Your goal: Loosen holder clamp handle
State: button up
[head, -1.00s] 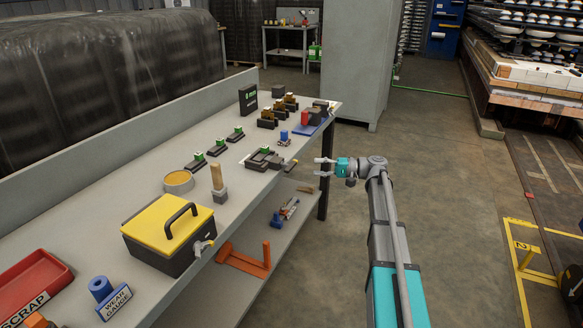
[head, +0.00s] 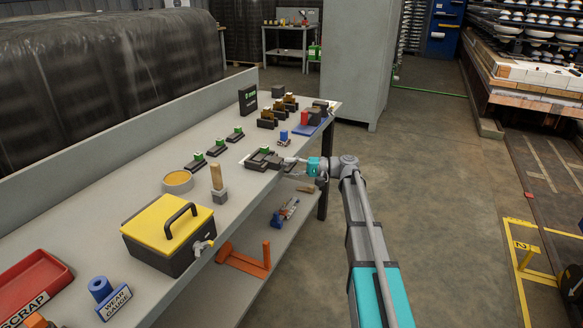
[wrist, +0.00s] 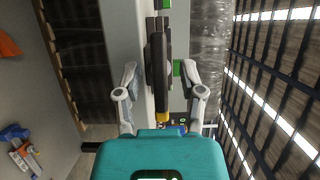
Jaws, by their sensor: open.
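The dark holder clamp (head: 263,158) sits at the front edge of the grey bench (head: 225,150). In the wrist view the dark clamp (wrist: 158,65) lies between my fingers, and its handle shows a yellow end (wrist: 161,115) pointing toward my palm. My gripper (head: 288,162) is at the bench edge with its fingers reaching to the clamp's right end. In the wrist view my gripper (wrist: 160,72) is open, one finger on each side of the clamp, with a gap visible on both sides. In the head view my fingers partly hide the handle.
Several small dark holders with green tops (head: 217,147) stand behind the clamp. A wooden-handled tool (head: 218,184), a yellow-lidded box (head: 168,232) and a red scrap tray (head: 30,285) lie nearer. Orange and blue tools sit on the lower shelf (head: 235,290).

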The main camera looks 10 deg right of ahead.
grip_shut()
